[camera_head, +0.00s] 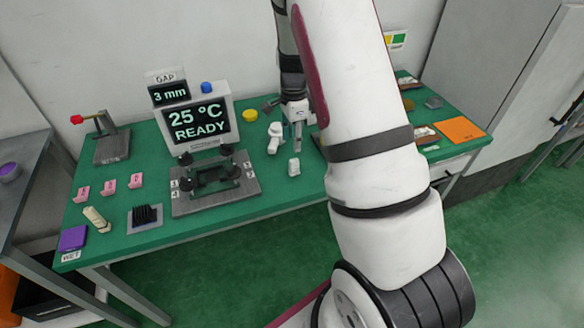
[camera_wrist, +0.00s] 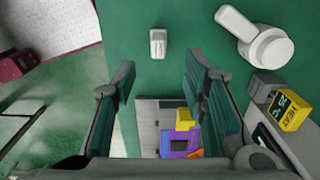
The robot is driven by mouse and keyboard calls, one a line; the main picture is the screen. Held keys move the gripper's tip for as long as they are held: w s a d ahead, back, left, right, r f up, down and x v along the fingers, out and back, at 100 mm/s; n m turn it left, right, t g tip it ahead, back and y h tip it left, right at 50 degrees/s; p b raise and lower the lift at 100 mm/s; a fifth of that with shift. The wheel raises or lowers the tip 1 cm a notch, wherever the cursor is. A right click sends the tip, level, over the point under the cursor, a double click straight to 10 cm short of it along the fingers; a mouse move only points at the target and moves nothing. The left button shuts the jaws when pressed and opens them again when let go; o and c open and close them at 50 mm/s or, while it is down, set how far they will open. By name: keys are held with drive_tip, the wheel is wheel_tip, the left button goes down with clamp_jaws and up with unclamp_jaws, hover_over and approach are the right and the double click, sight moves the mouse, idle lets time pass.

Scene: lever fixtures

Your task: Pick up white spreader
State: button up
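A small white block-like piece, likely the white spreader (camera_head: 294,167), stands on the green table near its front edge. It also shows in the wrist view (camera_wrist: 158,43), upper middle, ahead of the fingertips and roughly centred between them. My gripper (camera_head: 297,136) is above the table behind this piece in the head view. In the wrist view my gripper (camera_wrist: 158,85) has its two dark green fingers wide apart with nothing held between them. The gripper does not touch the white piece. My arm hides part of the table to the right.
A grey fixture plate (camera_head: 190,203) with black posts and a "READY" display (camera_head: 200,120) stand further left. An orange sheet (camera_head: 459,130) lies far right.

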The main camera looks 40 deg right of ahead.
sight(294, 160)
wheel_tip(294, 160, down, 10)
drive_tip(key=shift+s+f+p, duration=0.1)
drive_tip(key=shift+s+p, duration=0.05)
drive_tip(key=shift+p, duration=0.6)
clamp_jaws()
